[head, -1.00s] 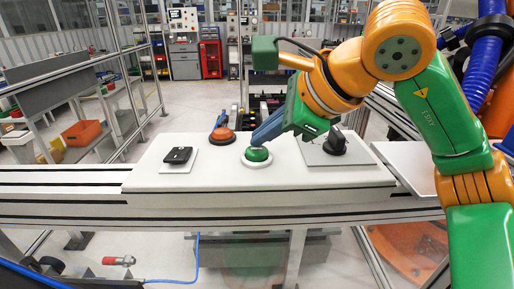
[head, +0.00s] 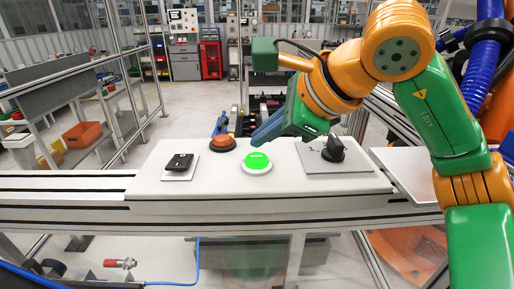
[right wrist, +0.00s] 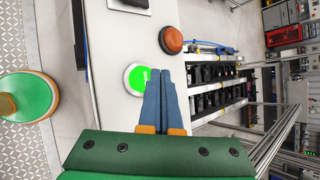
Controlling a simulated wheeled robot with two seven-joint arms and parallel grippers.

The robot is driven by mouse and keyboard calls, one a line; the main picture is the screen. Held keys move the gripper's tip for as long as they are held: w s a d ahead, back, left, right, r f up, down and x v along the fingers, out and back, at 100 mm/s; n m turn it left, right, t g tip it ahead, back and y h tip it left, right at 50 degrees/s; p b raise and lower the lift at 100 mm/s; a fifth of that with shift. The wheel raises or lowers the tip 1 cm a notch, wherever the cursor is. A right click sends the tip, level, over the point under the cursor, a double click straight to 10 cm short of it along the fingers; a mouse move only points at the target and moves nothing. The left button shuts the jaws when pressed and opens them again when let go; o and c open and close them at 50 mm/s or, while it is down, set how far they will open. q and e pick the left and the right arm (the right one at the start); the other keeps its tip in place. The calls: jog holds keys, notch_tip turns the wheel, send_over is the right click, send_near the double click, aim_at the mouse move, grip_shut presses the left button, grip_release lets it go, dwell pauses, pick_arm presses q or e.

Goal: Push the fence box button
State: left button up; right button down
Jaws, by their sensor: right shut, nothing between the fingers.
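The fence box (head: 225,187) is a long white panel on a rail in the head view. Its round green button (head: 257,160) glows bright green inside a white ring. My right gripper (head: 253,142) is shut and empty, with its blue fingertips just behind and above the button. In the right wrist view the shut fingertips (right wrist: 163,75) overlap the edge of the lit button (right wrist: 138,77); I cannot tell whether they touch it. My left gripper is not in view.
An orange-red button (head: 222,143) sits to the left of the green one, and a black switch (head: 180,162) is farther left. A black knob (head: 333,149) on a grey plate stands to the right. The panel's front strip is clear.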

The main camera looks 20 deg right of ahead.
aim_at(263, 158)
notch_tip(263, 158, up, 6)
jog(key=p, duration=0.5)
jog(key=shift+p, duration=0.35)
